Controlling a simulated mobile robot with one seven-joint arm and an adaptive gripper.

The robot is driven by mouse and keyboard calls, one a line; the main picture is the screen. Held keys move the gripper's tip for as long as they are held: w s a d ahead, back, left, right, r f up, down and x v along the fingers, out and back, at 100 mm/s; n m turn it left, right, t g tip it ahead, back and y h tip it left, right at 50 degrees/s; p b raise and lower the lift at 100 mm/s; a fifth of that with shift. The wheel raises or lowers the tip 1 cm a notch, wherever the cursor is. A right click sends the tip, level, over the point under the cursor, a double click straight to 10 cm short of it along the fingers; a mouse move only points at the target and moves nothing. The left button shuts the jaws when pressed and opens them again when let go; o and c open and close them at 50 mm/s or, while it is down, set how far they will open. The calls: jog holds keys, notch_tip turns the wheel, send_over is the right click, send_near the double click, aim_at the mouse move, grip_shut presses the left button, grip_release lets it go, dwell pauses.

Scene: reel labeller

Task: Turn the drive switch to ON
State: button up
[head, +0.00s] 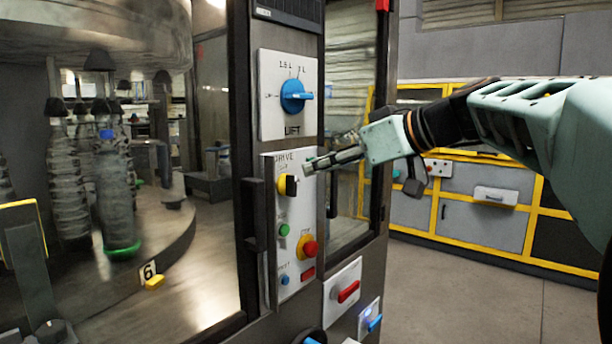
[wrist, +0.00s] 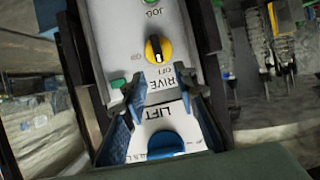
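The drive switch (head: 287,185) is a black handle on a yellow round base, high on the white DRIVE panel (head: 294,214). In the wrist view the drive switch (wrist: 158,48) appears upside down, its handle roughly in line with the OFF mark beside the DRIVE lettering. A small mark, too blurred to read surely, lies left of it there. My gripper (head: 307,168) is just right of and slightly above the switch in the head view. In the wrist view my gripper (wrist: 162,80) has its two fingers apart with panel showing between them. The fingertips do not enclose the switch.
The LIFT panel (head: 285,124) with its blue knob (head: 296,96) is above. Below the switch are a green button (head: 284,230) and a red stop button (head: 309,248) on yellow. A dark door handle (head: 255,214) stands left of the panel. Bottles (head: 115,190) are behind glass.

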aim_at(294, 176)
jog(key=x, duration=0.7)
jog(key=shift+a+f, duration=0.1)
grip_shut()
